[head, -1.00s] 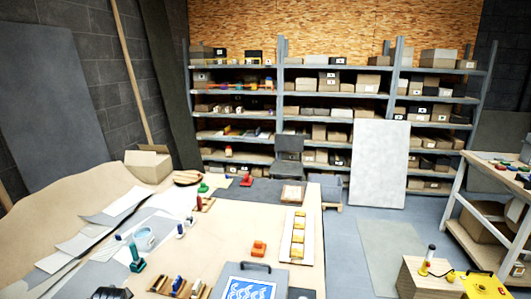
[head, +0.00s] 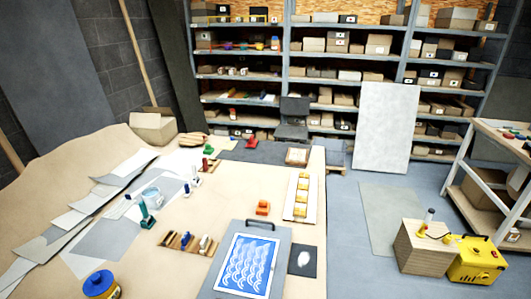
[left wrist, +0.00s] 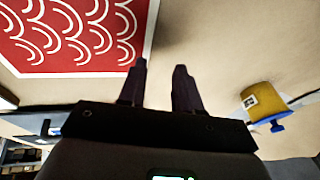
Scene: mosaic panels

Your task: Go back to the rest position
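My left gripper (left wrist: 161,68) shows in the left wrist view with its two dark fingers apart and nothing between them. A red panel with white scale-like arcs (left wrist: 75,35) lies beyond the fingers at upper left. A yellow can with a blue part (left wrist: 262,100) is to their right, apart from them. Neither gripper shows in the head view. There, a blue panel with white wave lines (head: 247,266) lies on a grey board with a handle (head: 277,232) at the near edge of the workbench (head: 190,283).
A yellow can with a blue lid (head: 102,287) stands at the near left. Wooden racks (head: 188,243), a red-orange block (head: 263,207) and a tray of yellow pieces (head: 301,197) share the bench. A yellow machine (head: 477,262) and crate (head: 422,250) stand on the floor at right.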

